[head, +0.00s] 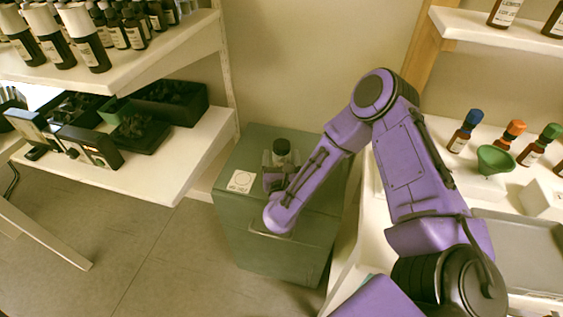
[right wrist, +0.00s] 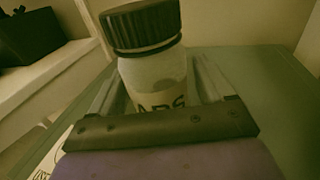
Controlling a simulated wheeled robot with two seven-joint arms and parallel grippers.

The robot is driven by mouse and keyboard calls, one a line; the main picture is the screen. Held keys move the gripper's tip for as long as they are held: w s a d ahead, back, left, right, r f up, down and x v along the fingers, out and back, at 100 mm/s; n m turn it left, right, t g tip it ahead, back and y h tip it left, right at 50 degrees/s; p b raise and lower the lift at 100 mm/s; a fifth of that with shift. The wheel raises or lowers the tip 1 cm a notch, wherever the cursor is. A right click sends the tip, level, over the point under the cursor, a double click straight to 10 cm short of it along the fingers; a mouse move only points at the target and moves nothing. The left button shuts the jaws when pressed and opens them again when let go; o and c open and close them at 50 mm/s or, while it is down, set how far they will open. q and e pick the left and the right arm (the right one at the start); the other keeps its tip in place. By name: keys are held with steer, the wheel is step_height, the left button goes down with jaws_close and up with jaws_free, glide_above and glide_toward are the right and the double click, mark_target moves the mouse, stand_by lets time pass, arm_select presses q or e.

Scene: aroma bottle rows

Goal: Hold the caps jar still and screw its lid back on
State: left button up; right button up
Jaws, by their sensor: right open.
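The caps jar (head: 281,149) stands on top of a grey-green cabinet (head: 250,150). In the right wrist view the clear jar (right wrist: 155,72) has a label partly hidden by my gripper. A black ribbed lid (right wrist: 142,24) sits on its mouth; I cannot tell whether it is screwed tight. My right gripper (head: 281,163) is at the jar. In the right wrist view my right gripper (right wrist: 158,85) is open, with one finger on each side of the jar. My left gripper is not in view.
A white card with a printed circle (head: 241,181) lies left of the jar on the cabinet. Shelves with dark bottles (head: 88,50) and black trays (head: 170,100) stand left. Right, a white counter holds coloured-cap bottles (head: 463,132) and a green funnel (head: 494,160).

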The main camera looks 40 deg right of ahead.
steer(key=b+v, duration=0.2)
steer(key=v, duration=0.9)
steer(key=shift+a+r, duration=0.1)
steer(key=shift+a, duration=0.05)
steer(key=shift+s+a, duration=0.15)
steer(key=shift+s, duration=0.25)
